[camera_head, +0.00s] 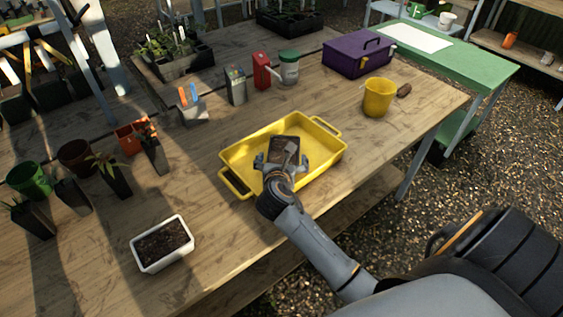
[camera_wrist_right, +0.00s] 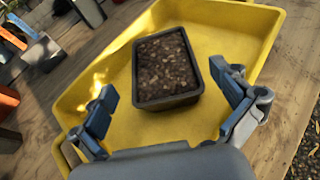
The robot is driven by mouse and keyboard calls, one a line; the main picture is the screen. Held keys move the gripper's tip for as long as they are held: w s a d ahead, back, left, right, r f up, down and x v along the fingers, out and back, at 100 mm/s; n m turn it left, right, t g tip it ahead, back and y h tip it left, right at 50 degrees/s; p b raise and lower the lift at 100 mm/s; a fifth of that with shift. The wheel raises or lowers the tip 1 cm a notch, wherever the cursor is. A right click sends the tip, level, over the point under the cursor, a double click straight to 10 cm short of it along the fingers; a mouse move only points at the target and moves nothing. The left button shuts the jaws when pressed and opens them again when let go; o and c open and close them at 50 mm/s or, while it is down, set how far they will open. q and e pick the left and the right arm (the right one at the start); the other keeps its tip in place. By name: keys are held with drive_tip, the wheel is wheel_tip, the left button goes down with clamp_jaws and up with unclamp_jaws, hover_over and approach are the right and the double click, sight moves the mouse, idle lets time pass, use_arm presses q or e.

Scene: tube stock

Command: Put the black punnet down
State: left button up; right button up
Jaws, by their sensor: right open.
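The black punnet (camera_head: 287,147), filled with brown soil, is in the yellow tray (camera_head: 237,156). In the right wrist view the black punnet (camera_wrist_right: 166,102) appears upright on the floor of the yellow tray (camera_wrist_right: 215,112). My right gripper (camera_head: 283,162) is over the tray at the punnet's near end. In the wrist view its fingers (camera_wrist_right: 172,108) are spread wide to either side of the punnet, with gaps, not touching it. The gripper hides part of the punnet in the head view. My left gripper is not in view.
A white punnet of soil (camera_head: 164,243) stands at the table's front left. Potted plants (camera_head: 112,172) stand on the left. A yellow pot (camera_head: 377,97) and a purple box (camera_head: 357,55) are on the right. A red carton (camera_head: 261,70) stands behind the tray. Bare wood surrounds the tray.

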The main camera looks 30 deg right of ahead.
drive_tip(key=v, duration=0.4)
idle(0.5)
